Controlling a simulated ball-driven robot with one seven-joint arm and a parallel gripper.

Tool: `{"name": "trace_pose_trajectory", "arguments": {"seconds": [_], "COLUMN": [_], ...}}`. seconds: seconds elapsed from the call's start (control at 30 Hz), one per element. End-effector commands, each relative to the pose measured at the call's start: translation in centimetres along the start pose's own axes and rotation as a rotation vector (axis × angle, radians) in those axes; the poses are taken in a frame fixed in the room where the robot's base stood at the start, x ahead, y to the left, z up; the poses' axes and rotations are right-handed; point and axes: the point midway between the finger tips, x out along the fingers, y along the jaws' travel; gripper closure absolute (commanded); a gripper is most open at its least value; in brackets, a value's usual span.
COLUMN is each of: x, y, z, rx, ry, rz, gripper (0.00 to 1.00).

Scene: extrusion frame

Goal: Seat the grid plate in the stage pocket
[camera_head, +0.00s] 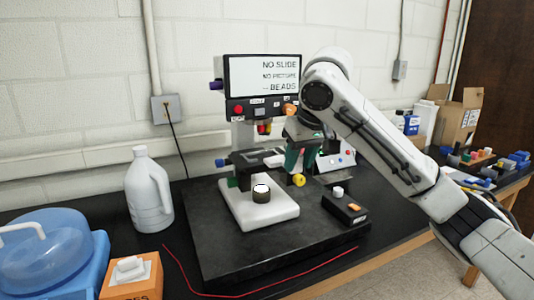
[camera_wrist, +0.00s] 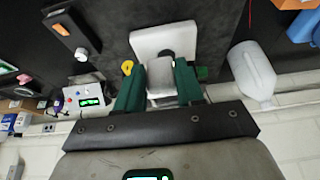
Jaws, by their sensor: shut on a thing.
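My gripper (camera_wrist: 158,80) points down at the microscope, its two green fingers on either side of a pale grey plate (camera_wrist: 160,76), which looks like the grid plate. In the head view my gripper (camera_head: 298,160) is at the right side of the dark microscope stage (camera_head: 243,158). A pale flat piece (camera_head: 274,160) shows at the stage beside the fingers; I cannot tell if it is the held plate. The stage pocket is not clearly visible, and neither is whether the plate touches the stage. The white microscope base (camera_head: 280,212) carries a dark round piece (camera_head: 261,195).
The microscope screen (camera_head: 264,76) reads "NO SLIDE NO PICTURE – BEADS". A black control box (camera_head: 345,208) stands at right on the dark slab (camera_head: 225,262). A white jug (camera_head: 149,190), blue container (camera_head: 45,250) and orange box (camera_head: 132,278) stand left. A red cord lies along the front.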

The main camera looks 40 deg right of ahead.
Motion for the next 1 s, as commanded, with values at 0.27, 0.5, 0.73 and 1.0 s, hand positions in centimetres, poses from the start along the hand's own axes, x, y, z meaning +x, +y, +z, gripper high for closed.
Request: {"name": "trace_pose_trajectory", "arguments": {"seconds": [0.27, 0.5, 0.73, 1.0], "x": [2.4, 3.4, 4.8, 5.5], "y": [-0.3, -0.1, -0.1, 0.0], "z": [-5.3, -9.1, -12.0, -13.2], "rx": [0.001, 0.000, -0.001, 0.000], "ry": [-0.003, -0.003, -0.003, -0.001], "rz": [-0.003, 0.001, 0.002, 0.002], "gripper": [0.92, 0.92, 0.92, 0.92]}}
